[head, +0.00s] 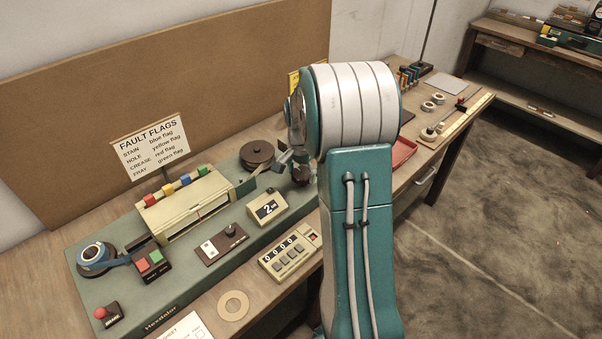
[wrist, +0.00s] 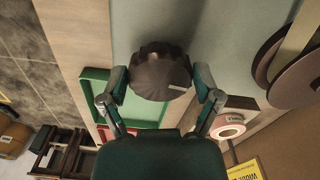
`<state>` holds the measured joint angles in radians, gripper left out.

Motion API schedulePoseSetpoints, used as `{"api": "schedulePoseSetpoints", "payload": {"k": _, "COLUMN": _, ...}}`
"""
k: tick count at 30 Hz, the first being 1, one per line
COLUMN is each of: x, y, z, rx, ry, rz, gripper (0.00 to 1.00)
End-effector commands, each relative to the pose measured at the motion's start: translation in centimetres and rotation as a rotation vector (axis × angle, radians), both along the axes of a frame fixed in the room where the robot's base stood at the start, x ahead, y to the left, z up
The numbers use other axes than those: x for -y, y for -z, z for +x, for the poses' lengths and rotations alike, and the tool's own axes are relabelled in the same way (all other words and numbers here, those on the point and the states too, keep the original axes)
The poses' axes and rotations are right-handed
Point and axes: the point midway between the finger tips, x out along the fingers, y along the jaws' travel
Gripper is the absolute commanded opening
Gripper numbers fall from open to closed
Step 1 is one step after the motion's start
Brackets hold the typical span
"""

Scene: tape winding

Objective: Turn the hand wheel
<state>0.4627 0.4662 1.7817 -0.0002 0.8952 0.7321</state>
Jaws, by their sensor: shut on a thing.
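The hand wheel shows in the wrist view as a dark round knob (wrist: 158,72) with a scalloped edge and a small light mark at its lower right. My gripper (wrist: 160,84) has one finger on each side of it and is shut on it. In the head view my gripper (head: 300,160) is at the right end of the green machine, mostly behind my own arm. A dark part of the wheel (head: 302,174) shows below the fingers there.
The wrist view shows a green tray (wrist: 93,88) at left and a tape roll (wrist: 228,127) near the right finger.

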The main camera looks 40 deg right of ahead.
Motion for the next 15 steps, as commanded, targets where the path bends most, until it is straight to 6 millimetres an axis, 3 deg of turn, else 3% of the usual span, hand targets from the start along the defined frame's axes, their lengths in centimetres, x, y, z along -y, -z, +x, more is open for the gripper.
{"api": "schedulePoseSetpoints", "payload": {"k": 15, "x": 0.04, "y": -0.02, "z": 0.37, "rx": 0.007, "ry": 0.424, "rz": -0.002, "gripper": 0.34}}
